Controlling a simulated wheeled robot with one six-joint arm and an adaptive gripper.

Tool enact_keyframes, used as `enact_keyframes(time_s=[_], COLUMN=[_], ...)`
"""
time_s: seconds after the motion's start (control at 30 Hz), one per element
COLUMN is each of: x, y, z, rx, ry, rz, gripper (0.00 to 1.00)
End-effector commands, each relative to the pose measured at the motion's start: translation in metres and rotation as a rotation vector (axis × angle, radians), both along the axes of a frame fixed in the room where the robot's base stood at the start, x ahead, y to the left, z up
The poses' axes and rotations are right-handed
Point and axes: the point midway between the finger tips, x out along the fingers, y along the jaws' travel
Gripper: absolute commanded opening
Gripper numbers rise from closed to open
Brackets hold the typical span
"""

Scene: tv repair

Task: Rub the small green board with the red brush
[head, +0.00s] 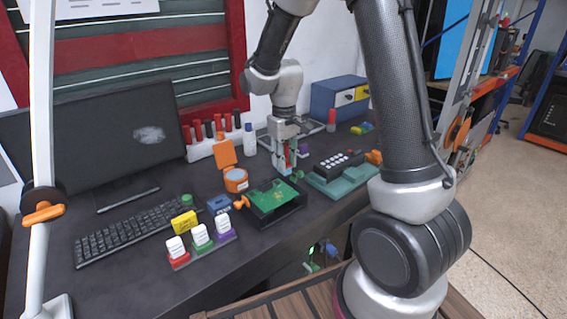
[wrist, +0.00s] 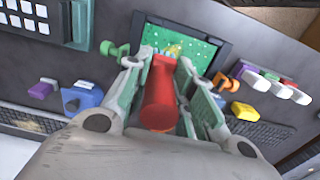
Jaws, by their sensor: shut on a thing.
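The small green board (head: 270,195) sits in a black holder (head: 283,212) on the dark desk. In the wrist view the board (wrist: 180,43) lies just beyond the fingertips. My gripper (head: 284,172) points down over the back of the board; in the wrist view my gripper (wrist: 163,68) is shut on the red brush (wrist: 159,97). The brush's red handle shows between the fingers.
An orange round tin (head: 236,180) with its lid up stands left of the holder. A green device with a keypad (head: 340,175) is to the right. A monitor (head: 100,135) stands behind.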

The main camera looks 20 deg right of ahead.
Motion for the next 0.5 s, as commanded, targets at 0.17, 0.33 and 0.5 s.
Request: enact_keyframes(time_s=[0.17, 0.33, 0.5], x=[0.0, -0.001, -0.002], y=[0.0, 0.001, 0.005], z=[0.0, -0.005, -0.021], rx=[0.0, -0.001, -0.003], ry=[0.0, 0.001, 0.001], rz=[0.0, 0.0, 0.001], gripper=[0.0, 0.0, 0.0])
